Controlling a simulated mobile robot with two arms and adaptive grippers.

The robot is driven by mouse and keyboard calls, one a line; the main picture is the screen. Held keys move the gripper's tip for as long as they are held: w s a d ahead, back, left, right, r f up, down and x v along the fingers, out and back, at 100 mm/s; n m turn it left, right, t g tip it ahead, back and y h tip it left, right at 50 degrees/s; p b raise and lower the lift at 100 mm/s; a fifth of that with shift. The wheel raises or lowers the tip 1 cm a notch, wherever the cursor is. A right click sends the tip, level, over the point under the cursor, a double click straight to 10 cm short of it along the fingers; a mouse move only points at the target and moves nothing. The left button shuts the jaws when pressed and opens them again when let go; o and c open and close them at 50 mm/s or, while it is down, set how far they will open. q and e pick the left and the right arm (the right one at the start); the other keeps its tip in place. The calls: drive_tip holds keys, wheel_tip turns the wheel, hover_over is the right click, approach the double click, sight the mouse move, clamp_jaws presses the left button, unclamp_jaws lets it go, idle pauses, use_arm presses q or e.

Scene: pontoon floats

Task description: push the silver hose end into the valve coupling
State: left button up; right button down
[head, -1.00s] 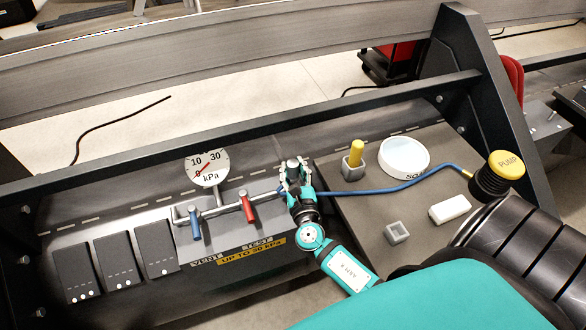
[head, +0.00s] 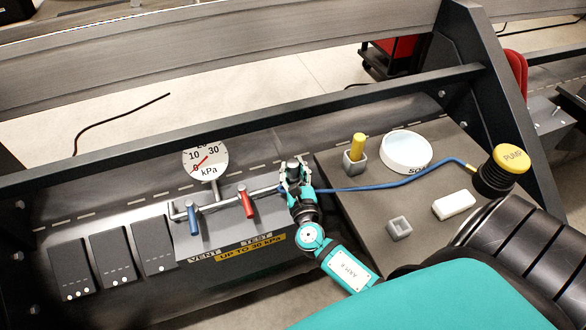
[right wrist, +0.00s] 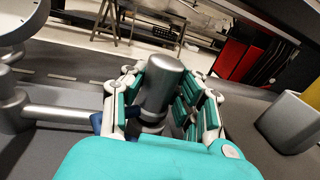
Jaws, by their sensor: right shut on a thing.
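My right gripper (head: 294,172) is shut on the silver hose end (right wrist: 162,84), a thick metal cylinder standing up between the fingers in the right wrist view. The blue hose (head: 390,185) runs from the gripper to the yellow-topped pump (head: 508,160). The grey valve pipe (head: 222,202) carries a blue lever (head: 193,220) and a red lever (head: 246,203), and its right end reaches close to the gripper. The pipe also shows at the left in the right wrist view (right wrist: 55,113). The fingers hide the coupling, so I cannot tell whether the hose end touches it. My left gripper is out of view.
A round kPa gauge (head: 206,159) stands behind the pipe. Dark plates lie left.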

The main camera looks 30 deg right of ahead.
drive_tip(key=shift+f, duration=0.25)
drive_tip(key=shift+f+b, duration=0.35)
drive_tip(key=shift+b, duration=0.15)
drive_tip(key=c, duration=1)
unclamp_jaws()
drive_tip(key=shift+o, duration=0.2)
drive_tip(key=shift+s, duration=0.2)
drive_tip(key=v, duration=0.7)
drive_tip(key=shift+s+a, duration=0.15)
drive_tip(key=shift+s, duration=0.1)
drive_tip(key=shift+r, duration=0.15)
